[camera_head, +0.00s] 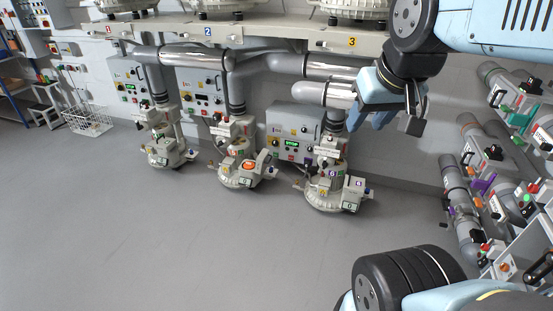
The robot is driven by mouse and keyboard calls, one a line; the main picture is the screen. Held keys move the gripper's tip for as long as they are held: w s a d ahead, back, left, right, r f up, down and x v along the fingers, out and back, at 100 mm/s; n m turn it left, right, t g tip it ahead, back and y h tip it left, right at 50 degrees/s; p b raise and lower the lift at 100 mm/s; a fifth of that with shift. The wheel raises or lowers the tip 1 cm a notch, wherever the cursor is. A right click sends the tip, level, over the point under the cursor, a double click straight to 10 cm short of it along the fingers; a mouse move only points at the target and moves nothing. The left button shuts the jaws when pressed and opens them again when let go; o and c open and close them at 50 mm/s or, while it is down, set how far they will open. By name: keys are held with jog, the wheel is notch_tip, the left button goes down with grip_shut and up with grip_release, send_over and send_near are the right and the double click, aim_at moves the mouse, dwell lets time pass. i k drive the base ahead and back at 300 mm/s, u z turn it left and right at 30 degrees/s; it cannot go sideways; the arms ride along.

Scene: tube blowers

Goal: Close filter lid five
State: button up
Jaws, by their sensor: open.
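Three pale filter units stand on the floor along the wall. The middle unit (243,176) has an orange round part (247,167) on its front top; its number is too small to read surely. The right unit (335,193) carries labels that look like 6. The left unit (167,153) stands farther away. I cannot tell from here which lid is number five or whether it is open. My gripper (384,122) hangs at upper right, open and empty, in front of the wall and pipes, above and right of the right unit in the picture.
Grey pipes (197,58) and control boxes (293,130) line the wall below a shelf (270,33) marked 1, 2 and 3. Pipes with valves (462,195) stand at right. A wire basket (88,120) is at far left. The grey floor (150,240) in front is clear.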

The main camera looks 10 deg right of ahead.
aim_at(262, 161)
jog(key=z, duration=0.05)
jog(key=k, duration=0.7)
jog(key=u, duration=0.2)
jog(key=i, duration=0.85)
jog(key=z, duration=0.1)
jog(key=k, duration=0.65)
jog(key=u, duration=0.6)
jog(key=i, duration=1.25)
jog(key=z, duration=0.15)
